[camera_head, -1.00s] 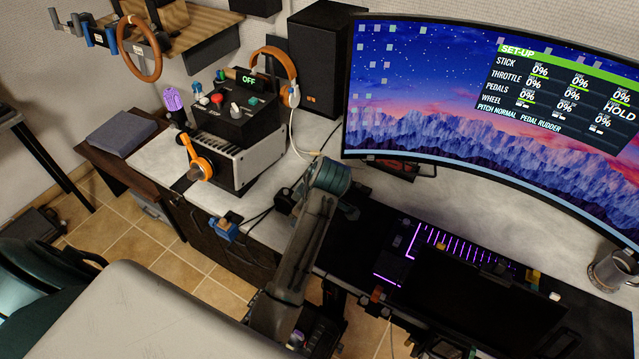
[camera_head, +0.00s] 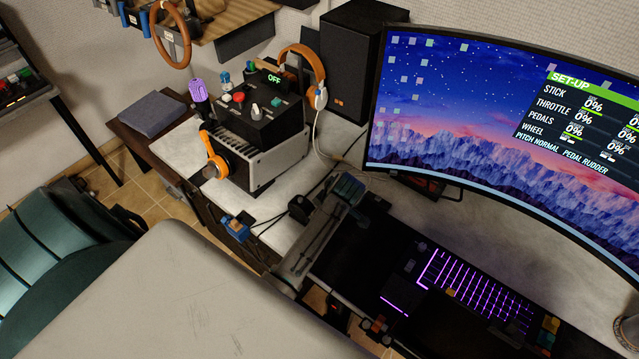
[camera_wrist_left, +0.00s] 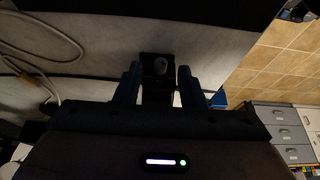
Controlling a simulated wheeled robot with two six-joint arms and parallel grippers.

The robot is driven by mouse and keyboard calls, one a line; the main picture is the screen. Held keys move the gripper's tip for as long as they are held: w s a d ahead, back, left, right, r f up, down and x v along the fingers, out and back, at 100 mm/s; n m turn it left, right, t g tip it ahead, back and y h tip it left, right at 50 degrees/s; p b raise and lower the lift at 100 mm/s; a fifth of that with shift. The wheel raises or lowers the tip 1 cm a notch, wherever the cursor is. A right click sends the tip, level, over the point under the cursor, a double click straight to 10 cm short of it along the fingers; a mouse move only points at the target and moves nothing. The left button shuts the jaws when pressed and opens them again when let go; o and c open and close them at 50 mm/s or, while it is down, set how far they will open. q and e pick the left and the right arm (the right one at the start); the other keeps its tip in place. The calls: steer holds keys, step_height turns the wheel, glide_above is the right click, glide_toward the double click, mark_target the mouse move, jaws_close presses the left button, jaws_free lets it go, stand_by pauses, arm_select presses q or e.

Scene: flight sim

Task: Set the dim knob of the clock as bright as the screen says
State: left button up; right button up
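The screen (camera_head: 470,110) shows a SET-UP list with stick, throttle, pedals and wheel rows; its right part is cut off, and I see no readable brightness value. A black control box (camera_head: 255,130) carries coloured knobs and a green OFF display (camera_head: 274,78); I cannot tell whether this is the clock. My left arm reaches over the desk in the head view, but its fingertips cannot be made out there. In the left wrist view my left gripper (camera_wrist_left: 158,67) is open, its fingers apart, with a small dark block bearing a grey knob beyond them.
Orange headphones (camera_head: 302,65) and a black speaker (camera_head: 345,65) stand behind the box. A purple-lit keyboard (camera_head: 475,290) lies on the desk right of my arm. A blue item (camera_head: 237,226) sits at the desk's front edge.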

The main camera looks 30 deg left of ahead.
arm_select(q)
steer(key=shift+a+f, duration=0.25)
steer(key=shift+f, duration=0.4)
jaws_close()
steer(key=shift+r, duration=0.1)
